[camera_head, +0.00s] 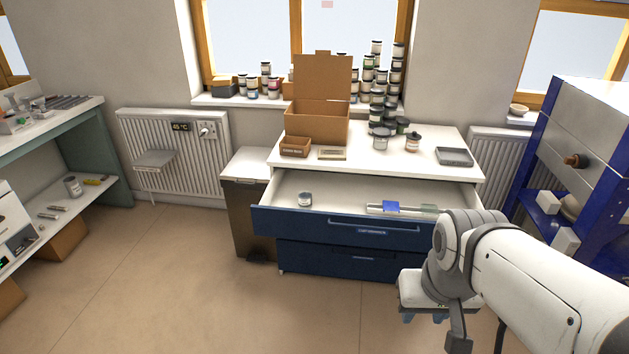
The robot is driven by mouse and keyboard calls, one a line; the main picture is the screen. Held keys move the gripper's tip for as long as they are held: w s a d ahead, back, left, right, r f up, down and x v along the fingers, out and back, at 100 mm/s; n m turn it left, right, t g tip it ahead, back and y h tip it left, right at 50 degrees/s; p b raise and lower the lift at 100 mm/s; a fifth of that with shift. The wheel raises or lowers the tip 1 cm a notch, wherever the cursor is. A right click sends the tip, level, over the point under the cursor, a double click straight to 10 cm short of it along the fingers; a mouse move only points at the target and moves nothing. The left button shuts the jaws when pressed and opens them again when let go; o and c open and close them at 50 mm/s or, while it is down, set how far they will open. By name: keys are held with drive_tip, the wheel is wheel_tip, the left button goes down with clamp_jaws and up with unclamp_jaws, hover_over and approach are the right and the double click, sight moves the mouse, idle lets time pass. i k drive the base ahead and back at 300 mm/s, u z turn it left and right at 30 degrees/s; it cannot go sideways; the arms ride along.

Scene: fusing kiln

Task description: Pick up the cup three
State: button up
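Several cup-like containers show, and no readable label tells me which is cup three. A small lidded cup (305,199) stands in the left part of the open top drawer (340,196). A grey cup (381,142) and a dark-lidded cup (413,143) stand on the cabinet top (437,146). Another grey cup (73,187) stands on the lower shelf at the left. My gripper (424,318) hangs in front of the drawers at the lower right, pointing down and far from these cups. Its two fingers look apart, with nothing seen between them.
The drawer also holds a blue-and-grey item (391,207). An open cardboard box (316,128), a small brown box (295,147) and a grey tray (454,157) sit on the cabinet. Stacked jars crowd the sill behind. A blue-framed kiln (583,145) stands right. The left-centre floor is clear.

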sight(305, 201)
drive_tip(key=z, duration=0.4)
drive_tip(key=k, duration=0.1)
drive_tip(key=u, duration=2)
drive_tip(key=i, duration=2.1)
drive_tip(key=z, duration=2.9)
drive_tip(key=i, duration=0.95)
drive_tip(key=u, duration=0.1)
